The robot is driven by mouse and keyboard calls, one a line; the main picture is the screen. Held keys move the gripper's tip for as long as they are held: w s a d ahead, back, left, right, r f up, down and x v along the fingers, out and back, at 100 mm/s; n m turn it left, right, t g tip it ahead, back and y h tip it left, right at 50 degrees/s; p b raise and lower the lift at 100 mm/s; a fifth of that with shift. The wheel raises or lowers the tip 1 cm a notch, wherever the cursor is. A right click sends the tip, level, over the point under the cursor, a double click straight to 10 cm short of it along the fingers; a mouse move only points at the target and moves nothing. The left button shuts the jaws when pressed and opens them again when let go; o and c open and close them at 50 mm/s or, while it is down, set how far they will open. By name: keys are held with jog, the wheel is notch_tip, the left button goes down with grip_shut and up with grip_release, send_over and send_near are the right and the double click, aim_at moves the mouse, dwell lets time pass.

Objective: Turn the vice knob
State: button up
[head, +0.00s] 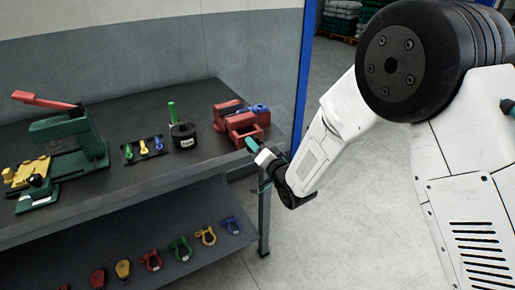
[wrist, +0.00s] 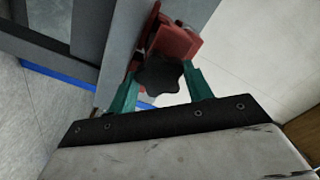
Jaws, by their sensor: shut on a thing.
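The red vice (head: 240,122) stands at the right end of the dark workbench, with a blue part on top. The black lobed vice knob (wrist: 160,75) faces the wrist camera. My gripper (wrist: 160,84) has its two green fingers on either side of the knob, shut on it. In the head view my gripper (head: 254,146) is at the vice's front right, and the knob is hidden behind it.
On the workbench (head: 140,172) are a green press (head: 75,135), a small tray of coloured pieces (head: 142,150) and a black weight (head: 184,134). Several coloured shackles (head: 180,248) lie on the lower shelf. The floor (head: 370,220) to the right is clear.

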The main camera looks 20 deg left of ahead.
jog(key=shift+r+m, duration=0.2)
jog(key=shift+m, duration=16.6)
jog(key=shift+w+a, duration=0.1)
jog(key=shift+f, duration=0.1)
jog(key=o, duration=1)
jog(key=shift+c, duration=0.2)
